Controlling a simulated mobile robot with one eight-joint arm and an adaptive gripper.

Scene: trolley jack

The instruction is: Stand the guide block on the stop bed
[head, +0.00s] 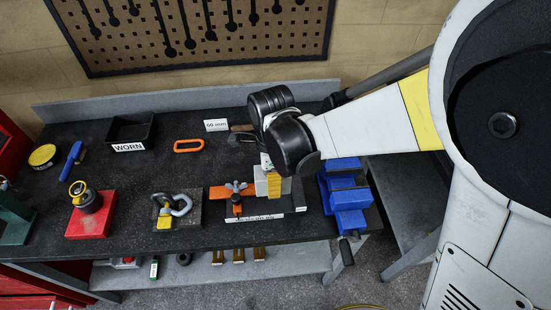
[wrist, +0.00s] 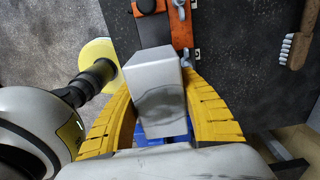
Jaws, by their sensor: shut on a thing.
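The guide block, a pale grey block (wrist: 155,95), is between the two yellow fingers of my gripper (wrist: 160,100) in the wrist view. In the head view the block (head: 261,181) shows beside a yellow finger of my gripper (head: 271,187). The gripper is shut on it. The stop bed, a dark plate with a white label strip (head: 256,218), lies below, with an orange bar and grey wing nut (head: 236,188) at its left. The block looks upright over the bed, just right of the orange bar. Its lower end is hidden, so I cannot tell whether it touches the bed.
A blue vise (head: 344,192) stands close on the right. A shackle on a grey plate (head: 173,209) and a red block with a round fitting (head: 90,213) stand to the left. A black WORN tray (head: 130,131) and an orange ring (head: 188,146) lie behind.

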